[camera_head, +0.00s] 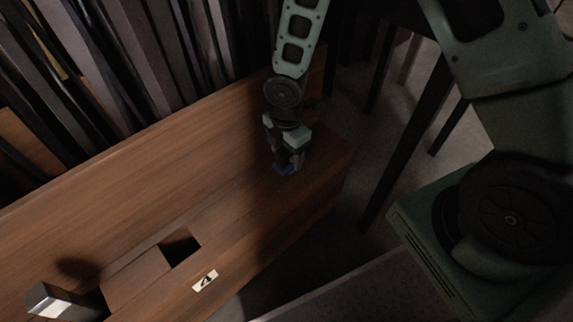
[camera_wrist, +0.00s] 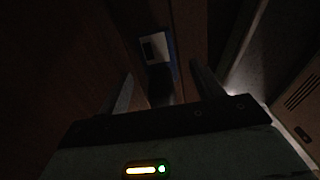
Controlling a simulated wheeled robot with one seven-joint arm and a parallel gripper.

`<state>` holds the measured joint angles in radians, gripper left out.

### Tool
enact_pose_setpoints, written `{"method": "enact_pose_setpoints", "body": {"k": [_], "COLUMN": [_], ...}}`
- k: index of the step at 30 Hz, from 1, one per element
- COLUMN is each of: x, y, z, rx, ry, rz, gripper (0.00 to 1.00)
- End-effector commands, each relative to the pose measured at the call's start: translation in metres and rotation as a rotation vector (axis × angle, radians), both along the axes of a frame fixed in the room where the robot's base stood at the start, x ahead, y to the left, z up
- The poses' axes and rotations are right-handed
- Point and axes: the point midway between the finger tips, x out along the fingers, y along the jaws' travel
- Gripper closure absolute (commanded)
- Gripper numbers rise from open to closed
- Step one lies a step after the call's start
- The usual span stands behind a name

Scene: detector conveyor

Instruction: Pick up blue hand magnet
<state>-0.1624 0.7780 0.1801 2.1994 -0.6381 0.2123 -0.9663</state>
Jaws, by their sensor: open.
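The blue hand magnet (camera_head: 285,169) sits on the wooden conveyor bench near its right end, partly hidden under my gripper (camera_head: 288,158). In the dark wrist view the magnet (camera_wrist: 157,47) shows a pale top with a dark patch and a blue edge. It lies beyond the tips of my gripper (camera_wrist: 162,80), roughly in line with the gap between them. The two fingers are spread apart and hold nothing. In the head view the gripper points down, close over the magnet; contact cannot be told.
A metal block (camera_head: 62,302) sits at the bench's lower left. A dark square opening (camera_head: 180,245) is in the bench top, with a label (camera_head: 205,281) on the front. Dark upright panels stand behind. Dark table legs (camera_head: 405,150) stand to the right.

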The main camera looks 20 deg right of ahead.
Motion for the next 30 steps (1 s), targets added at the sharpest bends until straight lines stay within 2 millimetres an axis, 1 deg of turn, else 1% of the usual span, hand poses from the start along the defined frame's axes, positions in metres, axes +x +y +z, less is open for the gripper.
{"method": "enact_pose_setpoints", "body": {"k": [1, 3, 6, 11, 12, 14, 15, 17, 18, 26, 29, 30], "x": [0.000, 0.000, 0.000, 0.000, 0.000, 0.000, 0.000, 0.000, 0.000, 0.001, 0.001, 0.001], "y": [0.000, 0.000, 0.000, 0.000, 0.000, 0.000, 0.000, 0.000, 0.000, 0.000, 0.000, 0.000], "z": [-0.015, -0.023, -0.027, -0.025, -0.025, -0.025, -0.025, -0.025, -0.025, -0.022, -0.011, -0.004], "rx": [-0.001, -0.002, 0.000, 0.000, 0.000, 0.000, 0.000, 0.000, 0.000, 0.000, 0.000, 0.000], "ry": [0.003, 0.003, 0.001, 0.001, 0.001, 0.001, 0.001, 0.001, 0.001, 0.000, -0.001, -0.001], "rz": [0.000, 0.001, 0.000, 0.000, 0.000, 0.000, 0.000, 0.000, 0.000, 0.000, -0.001, -0.001], "gripper": [0.34, 0.34, 0.34, 0.34, 0.39, 0.56, 0.67, 0.84, 0.89, 0.89, 0.89, 0.89]}}
